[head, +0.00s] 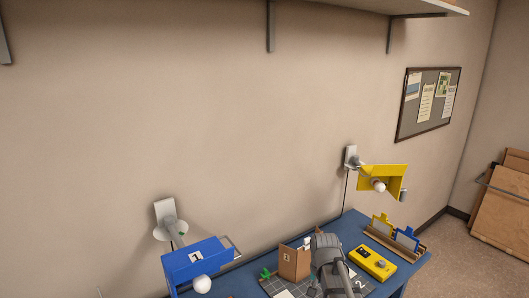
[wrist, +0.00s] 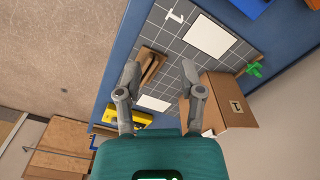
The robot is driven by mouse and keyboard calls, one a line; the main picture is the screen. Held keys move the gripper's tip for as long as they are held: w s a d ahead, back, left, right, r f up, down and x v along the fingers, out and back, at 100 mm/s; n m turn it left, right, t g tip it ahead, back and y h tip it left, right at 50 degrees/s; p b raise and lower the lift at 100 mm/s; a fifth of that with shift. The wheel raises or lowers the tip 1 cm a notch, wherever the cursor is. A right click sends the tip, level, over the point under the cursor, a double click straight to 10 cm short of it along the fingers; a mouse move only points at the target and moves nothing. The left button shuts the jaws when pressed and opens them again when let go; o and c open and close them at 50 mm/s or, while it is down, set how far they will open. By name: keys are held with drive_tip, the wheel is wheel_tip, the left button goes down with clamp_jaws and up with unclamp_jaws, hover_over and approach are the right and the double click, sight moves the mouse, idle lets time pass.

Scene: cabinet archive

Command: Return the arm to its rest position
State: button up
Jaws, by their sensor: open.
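My gripper (wrist: 160,78) is open in the wrist view, its two grey fingers spread apart with nothing held between them. It is above a grey gridded mat (wrist: 190,72) that carries white cards. A brown wooden piece (wrist: 150,66) shows beside the left fingertip; I cannot tell whether they touch. A brown box (wrist: 229,103) marked with a numeral stands to the right of the right finger. In the head view my grey arm reaches down over the blue table (head: 348,231), beside the brown box (head: 293,264); the fingertips cannot be made out there.
A blue lamp (head: 192,261) and a yellow lamp (head: 382,180) flank the workspace. A yellow control box (head: 372,263) and a rack with yellow and blue cards (head: 395,235) occupy the table's right side. A green object (head: 266,273) sits left of the box. A shelf (head: 415,8) hangs overhead.

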drive_tip(key=s+f+n+b, duration=0.4)
drive_tip(key=s+f, duration=0.3)
drive_tip(key=s, duration=0.2)
drive_tip(key=shift+n+b, duration=0.4)
drive_tip(key=shift+b, duration=0.4)
idle(1.7)
